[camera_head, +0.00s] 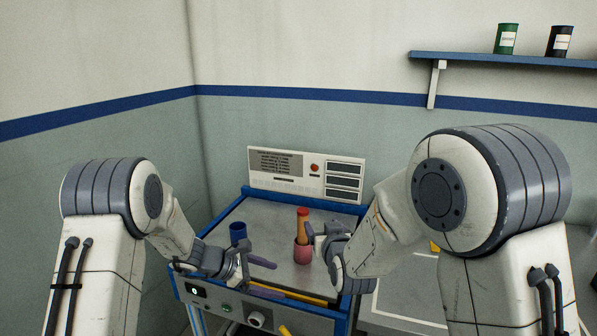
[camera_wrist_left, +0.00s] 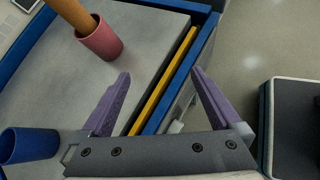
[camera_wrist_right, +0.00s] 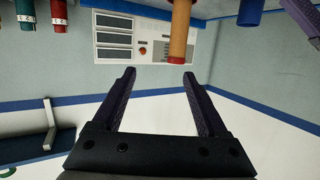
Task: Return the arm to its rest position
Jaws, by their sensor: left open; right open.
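My left gripper (camera_head: 256,262) is open and empty over the front left part of the blue-edged bench; its spread purple fingers also show in the left wrist view (camera_wrist_left: 160,92). My right gripper (camera_head: 318,232) is open close to the pink cup in the head view. In the right wrist view its fingers (camera_wrist_right: 160,82) are apart with nothing held between them. A tan cylinder with a red top (camera_head: 303,225) stands in the pink cup (camera_head: 302,254). In the right wrist view the cylinder (camera_wrist_right: 180,30) appears upside down beyond the fingertips.
A blue cup (camera_head: 238,232) stands on the bench's left side. A panel (camera_head: 305,174) with a red button rises at the bench's back. A yellow bar (camera_wrist_left: 163,80) runs along the front edge. A wall shelf (camera_head: 500,58) holds a green can (camera_head: 507,39) and a black can (camera_head: 559,41).

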